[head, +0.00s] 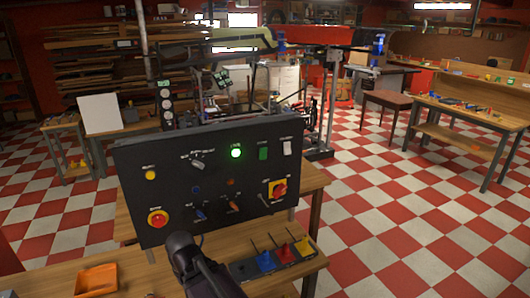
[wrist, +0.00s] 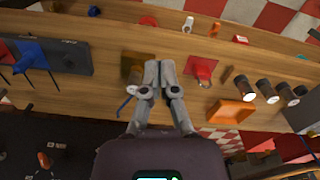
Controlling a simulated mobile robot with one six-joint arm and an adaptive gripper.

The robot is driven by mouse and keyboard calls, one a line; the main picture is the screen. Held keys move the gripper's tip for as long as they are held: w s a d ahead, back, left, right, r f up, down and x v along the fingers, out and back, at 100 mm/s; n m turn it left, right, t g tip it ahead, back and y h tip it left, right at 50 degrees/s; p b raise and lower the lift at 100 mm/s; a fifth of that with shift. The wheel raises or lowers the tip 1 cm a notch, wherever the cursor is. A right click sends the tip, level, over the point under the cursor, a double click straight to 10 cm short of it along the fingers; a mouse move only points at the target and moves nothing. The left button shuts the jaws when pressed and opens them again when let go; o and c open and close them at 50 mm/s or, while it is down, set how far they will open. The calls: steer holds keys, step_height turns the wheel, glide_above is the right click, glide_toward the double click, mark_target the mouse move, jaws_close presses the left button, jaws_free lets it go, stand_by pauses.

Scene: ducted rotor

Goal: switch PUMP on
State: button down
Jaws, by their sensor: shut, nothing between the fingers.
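A black control panel (head: 215,240) stands tilted on the wooden bench in the head view. The labels are too small to read, so I cannot tell which control is PUMP. My gripper (wrist: 157,66) is shut and empty above the bench in the wrist view. In the head view my arm covers part of the panel's lower edge.
A red emergency-stop button (head: 158,218) and a yellow button (head: 150,174) sit on the panel's left side. In front are an orange tray (head: 97,280) and a dark rack (head: 244,271) with blue, red and yellow pieces.

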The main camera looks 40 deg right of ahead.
mark_target(263, 154)
steer(key=shift+w, duration=0.1)
steer(key=w+d+r+m+t+y, duration=0.35)
steer(key=w+d, duration=0.25)
steer(key=d, duration=0.2)
steer(key=w+d+r+m+t+y, duration=0.35)
steer(key=w+d, duration=0.25)
steer(key=d, duration=0.2)
steer(key=d+r+m+t, duration=0.3)
steer(key=d+r+t, duration=0.1)
steer(key=d, duration=0.9)
steer(key=d+r+m+t, duration=0.4)
steer(key=d+r, duration=0.3)
steer(key=d, duration=0.6)
steer(key=shift+s+d+t+h+p, duration=0.15)
steer(key=shift+s+t+h+p, duration=0.15)
steer(key=shift+t+p, duration=0.15)
steer(key=shift+w, duration=0.15)
steer(key=shift+w+d+r+p, duration=0.3)
steer(key=shift+w+r+p, duration=0.35)
steer(key=shift+w, duration=0.6)
steer(key=shift+w+d+r+p, duration=0.3)
steer(key=shift+w+r+p, duration=0.3)
steer(key=shift+w, duration=0.7)
steer(key=shift+w+d+r+p, duration=0.3)
steer(key=shift+w+r+p, duration=0.35)
steer(key=shift+w, duration=0.6)
